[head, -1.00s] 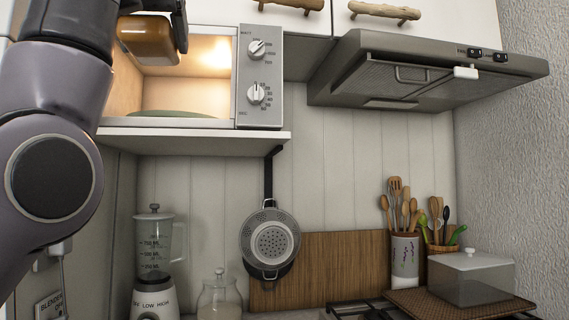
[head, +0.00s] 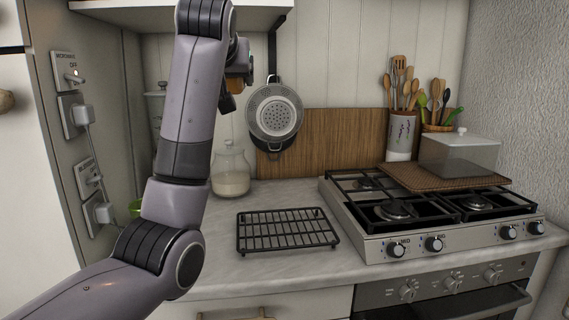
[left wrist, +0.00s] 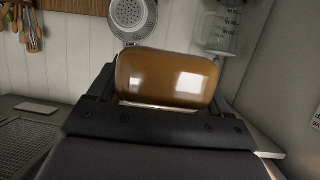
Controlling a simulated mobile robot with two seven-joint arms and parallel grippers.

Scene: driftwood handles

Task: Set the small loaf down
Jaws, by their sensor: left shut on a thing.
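The small loaf (left wrist: 165,78) is brown and glossy and sits across the jaws of my left gripper in the left wrist view. In the head view only a small brown-orange part of the loaf (head: 235,86) shows beside my arm. My left gripper (head: 237,72) is shut on the loaf and holds it in the air left of the hanging colander, mostly hidden behind my own arm. My right gripper is in neither view.
An empty black wire rack (head: 288,231) lies on the counter (head: 225,262). A glass jar (head: 230,172) stands behind it, with a blender (head: 156,105) partly hidden by my arm. A colander (head: 275,112) hangs on the wall. The stove (head: 420,215) fills the right side.

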